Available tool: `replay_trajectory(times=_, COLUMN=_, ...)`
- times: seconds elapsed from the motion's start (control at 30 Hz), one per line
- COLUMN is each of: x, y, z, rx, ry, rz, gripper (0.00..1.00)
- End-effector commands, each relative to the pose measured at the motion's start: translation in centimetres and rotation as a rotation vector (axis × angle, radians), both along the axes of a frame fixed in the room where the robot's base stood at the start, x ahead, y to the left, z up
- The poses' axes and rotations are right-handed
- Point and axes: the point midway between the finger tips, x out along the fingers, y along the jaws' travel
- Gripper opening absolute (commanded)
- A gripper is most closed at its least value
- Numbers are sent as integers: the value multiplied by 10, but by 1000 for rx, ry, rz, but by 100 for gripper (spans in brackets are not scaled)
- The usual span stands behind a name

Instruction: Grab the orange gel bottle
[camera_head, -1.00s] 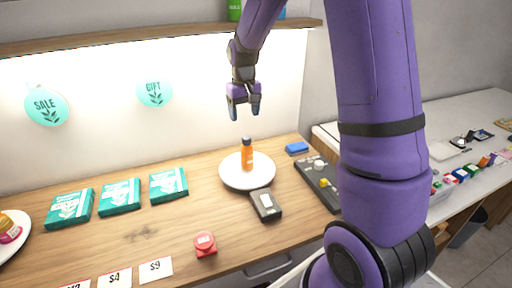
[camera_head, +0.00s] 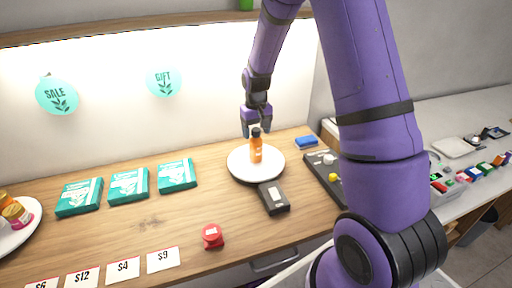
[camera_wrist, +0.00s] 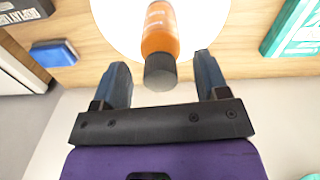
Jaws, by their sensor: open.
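The orange gel bottle (camera_head: 256,150) with a dark cap stands upright on a round white plate (camera_head: 240,172) on the wooden counter. My gripper (camera_head: 256,133) is just above and behind the bottle, its fingers pointing down around cap height. In the wrist view the bottle (camera_wrist: 160,32) lies ahead, its cap near the gap between the two blue fingers of my gripper (camera_wrist: 163,82). The fingers are apart, with nothing held. In the head view the fingertips are partly hidden by the bottle cap.
A black device (camera_head: 274,198) sits in front of the plate. A dark tray (camera_head: 322,172) and a blue box (camera_head: 306,142) are to the right. Teal boxes (camera_head: 128,186) lie to the left. A red item (camera_head: 212,236) and price cards (camera_head: 122,268) are near the front. A shelf (camera_head: 150,22) runs above.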

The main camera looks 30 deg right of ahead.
Motion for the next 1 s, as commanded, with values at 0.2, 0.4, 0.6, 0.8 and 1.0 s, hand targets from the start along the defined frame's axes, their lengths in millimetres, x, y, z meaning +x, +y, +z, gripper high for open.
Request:
replay_trajectory(times=0.2, x=0, y=0, z=-13, rx=0, ry=-1, rz=0, gripper=68)
replay_trajectory(times=0.4, x=0, y=0, z=-13, rx=0, ry=-1, rz=0, gripper=63)
replay_trajectory(times=0.6, x=0, y=0, z=-13, rx=0, ry=-1, rz=0, gripper=17)
replay_trajectory(times=0.8, x=0, y=0, z=-13, rx=0, ry=-1, rz=0, gripper=0)
replay_trajectory(times=1.0, x=0, y=0, z=-10, rx=0, ry=-2, rz=0, gripper=0)
